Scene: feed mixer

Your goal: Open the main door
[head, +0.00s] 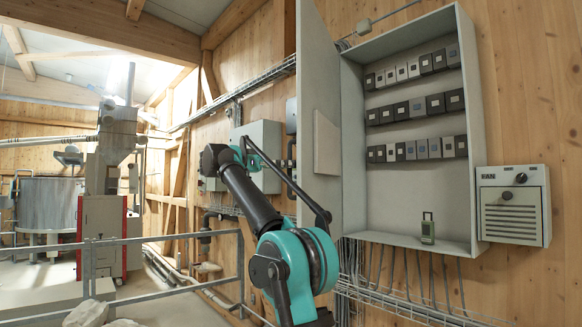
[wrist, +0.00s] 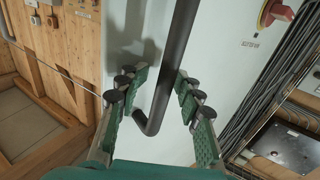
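In the wrist view a pale flat panel (wrist: 220,65), which may be the main door, fills the middle. A dark grey bar (wrist: 172,65) with a bent lower end runs along it, like a handle. My gripper (wrist: 160,82) is open, with one green finger on each side of the bar and a visible gap on both sides. The depth between fingers and bar is hard to tell. In the head view a closed grey cabinet (head: 264,143) hangs on the wall behind my arm; my fingers are not visible there.
An open cabinet (head: 465,215) with rows of breakers stands right, its door (head: 318,60) swung out on its left. A fan control box (head: 512,205) is beside it. A railing (head: 150,240) crosses lower left. A red-yellow switch (wrist: 275,12) sits at the wrist view's upper right.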

